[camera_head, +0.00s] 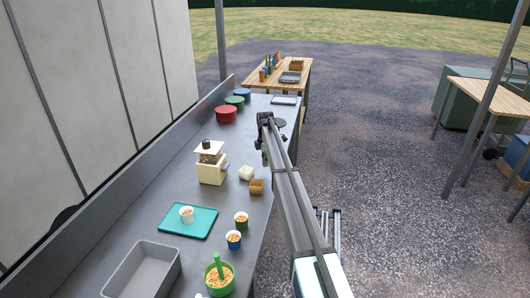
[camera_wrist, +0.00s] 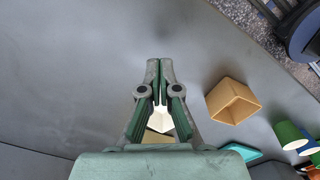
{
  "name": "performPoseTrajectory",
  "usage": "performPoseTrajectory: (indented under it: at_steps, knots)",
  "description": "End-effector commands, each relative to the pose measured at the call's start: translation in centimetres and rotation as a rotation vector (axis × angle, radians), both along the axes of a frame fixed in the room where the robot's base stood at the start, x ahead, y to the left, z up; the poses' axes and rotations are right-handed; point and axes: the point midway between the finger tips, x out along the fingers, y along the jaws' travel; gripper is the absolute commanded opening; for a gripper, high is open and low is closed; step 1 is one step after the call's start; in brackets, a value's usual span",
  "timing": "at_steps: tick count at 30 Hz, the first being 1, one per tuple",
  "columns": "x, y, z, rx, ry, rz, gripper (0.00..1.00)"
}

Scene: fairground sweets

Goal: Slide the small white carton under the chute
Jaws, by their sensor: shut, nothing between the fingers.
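The small white carton (camera_head: 246,173) stands on the grey counter, just right of the cream dispenser (camera_head: 211,168) and apart from it. The dispenser has a dark-topped hopper; I cannot make out its chute clearly. In the wrist view, a white shape, apparently the carton (camera_wrist: 160,118), shows through the gap between my finger links, partly hidden. My gripper (camera_wrist: 153,64) is shut and empty, its fingertips together over bare counter. In the head view, my gripper (camera_head: 265,158) is at the arm's far end, behind the white carton and partly hidden by the arm.
An open brown carton (camera_head: 257,187) stands close to the white one; it also shows in the wrist view (camera_wrist: 234,101). Nearer are a teal tray (camera_head: 188,220) with a cup, blue and green cups, and a grey bin (camera_head: 143,270). Coloured lidded tubs (camera_head: 226,114) stand farther back.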

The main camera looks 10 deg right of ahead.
Motion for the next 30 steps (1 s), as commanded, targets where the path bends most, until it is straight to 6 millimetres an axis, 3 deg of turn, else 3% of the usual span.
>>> performPoseTrajectory:
  at_steps: [4,12,30]
  knots:
    - [-0.1,0.0,-2.6,0.001,0.002,-0.001,0.0]
    - [-0.6,3.3,-2.4,0.0,-0.001,0.0,0.0]
    - [-0.8,4.8,-2.7,0.001,-0.001,0.0,0.0]
